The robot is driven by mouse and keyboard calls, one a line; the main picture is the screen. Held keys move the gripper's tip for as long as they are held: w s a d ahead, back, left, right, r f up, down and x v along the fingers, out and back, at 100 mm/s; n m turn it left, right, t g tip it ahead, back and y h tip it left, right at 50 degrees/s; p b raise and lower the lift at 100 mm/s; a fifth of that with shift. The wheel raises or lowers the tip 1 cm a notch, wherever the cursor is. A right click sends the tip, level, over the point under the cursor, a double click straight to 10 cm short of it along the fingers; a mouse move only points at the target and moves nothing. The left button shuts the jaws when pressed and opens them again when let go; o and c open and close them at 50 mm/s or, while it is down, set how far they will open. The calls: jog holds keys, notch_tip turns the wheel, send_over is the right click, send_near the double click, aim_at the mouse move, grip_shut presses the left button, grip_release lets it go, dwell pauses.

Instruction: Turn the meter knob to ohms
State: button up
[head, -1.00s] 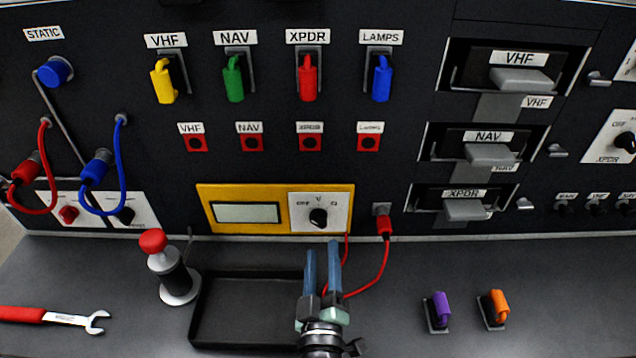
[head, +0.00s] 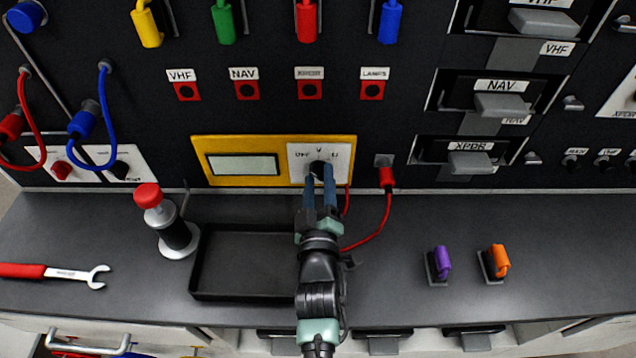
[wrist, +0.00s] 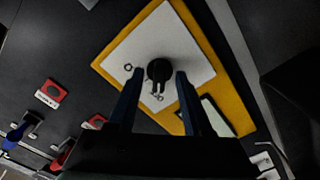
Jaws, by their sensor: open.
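The yellow meter (head: 274,160) is set in the black panel, with a blank grey display (head: 243,165) on its left and a white dial plate (head: 335,152) on its right. The black meter knob (wrist: 159,70) sits on that plate, and in the head view my fingertips partly cover it. The ohms mark is at the right of the dial in the head view. My gripper (head: 319,178) is open, with its two blue fingers pointing at the knob. In the wrist view my gripper (wrist: 158,84) has a fingertip on each side of the knob's lower edge, with small gaps; contact cannot be told.
A red lead runs from a red plug (head: 387,178) right of the meter, behind my gripper. A black tray (head: 243,298), a red-topped cylinder (head: 172,228) and a wrench (head: 60,272) are on the bench. Purple (head: 442,262) and orange (head: 499,261) pieces stand to the right.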

jog(key=shift+w, duration=0.55)
jog(key=shift+c, duration=0.3)
grip_shut()
